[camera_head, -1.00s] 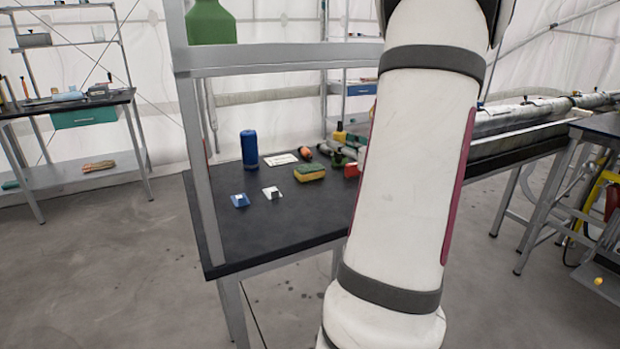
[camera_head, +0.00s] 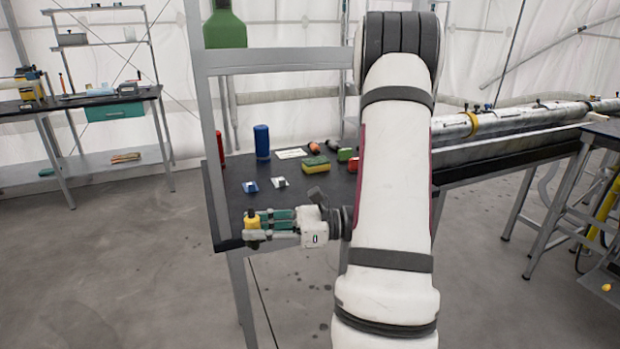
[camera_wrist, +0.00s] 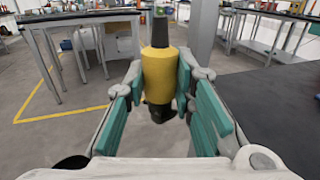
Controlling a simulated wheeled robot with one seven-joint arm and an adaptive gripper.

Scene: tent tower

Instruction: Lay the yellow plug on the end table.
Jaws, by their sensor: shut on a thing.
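The yellow plug (camera_head: 252,221) is held upright between the green-padded fingers of my gripper (camera_head: 268,219). In the wrist view the plug (camera_wrist: 160,75) has a yellow body, a dark narrow neck on top and a dark lower end, with the fingers (camera_wrist: 158,104) on either side of it. My gripper points left, by the front left corner of the nearest dark-topped table (camera_head: 225,208); its height above the top is hard to judge. In the wrist view the floor lies beyond the plug. I cannot tell for sure which table is the end table.
The nearest table carries a blue can (camera_head: 262,142), a sponge (camera_head: 316,165), a blue block (camera_head: 250,187) and a white block (camera_head: 279,182). A grey frame post (camera_head: 211,150) rises at its left. A shelved bench (camera_head: 85,100) stands far left, another table (camera_head: 608,128) at the right edge.

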